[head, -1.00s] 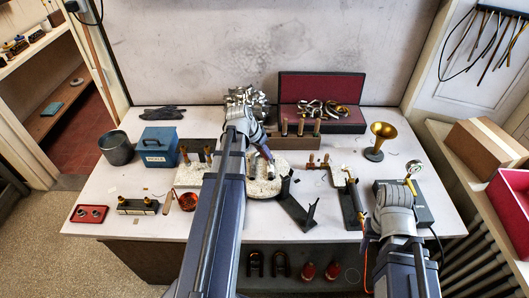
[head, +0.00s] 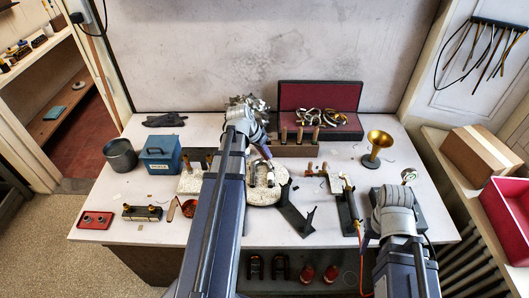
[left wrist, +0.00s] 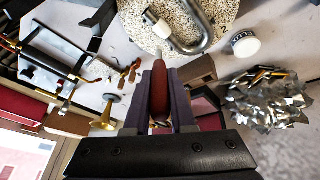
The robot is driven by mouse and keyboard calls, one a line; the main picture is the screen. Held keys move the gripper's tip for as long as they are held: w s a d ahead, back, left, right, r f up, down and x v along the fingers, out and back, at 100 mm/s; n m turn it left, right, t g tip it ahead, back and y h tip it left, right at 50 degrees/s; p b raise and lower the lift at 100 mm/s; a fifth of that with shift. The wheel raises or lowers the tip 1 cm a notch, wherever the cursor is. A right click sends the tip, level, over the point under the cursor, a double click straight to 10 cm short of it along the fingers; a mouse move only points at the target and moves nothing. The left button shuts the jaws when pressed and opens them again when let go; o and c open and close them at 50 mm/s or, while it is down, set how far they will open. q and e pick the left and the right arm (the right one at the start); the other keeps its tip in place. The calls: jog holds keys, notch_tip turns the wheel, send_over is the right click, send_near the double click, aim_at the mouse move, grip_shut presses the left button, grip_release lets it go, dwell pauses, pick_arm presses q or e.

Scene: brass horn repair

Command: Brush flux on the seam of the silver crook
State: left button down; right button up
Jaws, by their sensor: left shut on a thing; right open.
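The silver crook (left wrist: 190,42), a bent tube, lies on a round speckled board (left wrist: 222,12). It also shows in the head view (head: 270,179). My left gripper (left wrist: 160,78) is shut on the red-brown handle of a brush (left wrist: 160,98). It points at the crook from close by. The white flux jar (left wrist: 245,45) stands beside the board. My right gripper (head: 394,190) is open at the bench's right side, its fingers mostly hidden.
A crumpled silvery heap (head: 247,106) lies behind my left arm. A dark angled stand (head: 296,217) stands right of the board. A brass bell (head: 377,145), an open red-lined case (head: 320,103) and a blue box (head: 160,154) stand farther out.

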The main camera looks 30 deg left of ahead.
pick_arm(q)
jog(key=shift+r+p, duration=1.75)
jog(key=shift+r, duration=0.4)
jog(key=shift+f, duration=0.1)
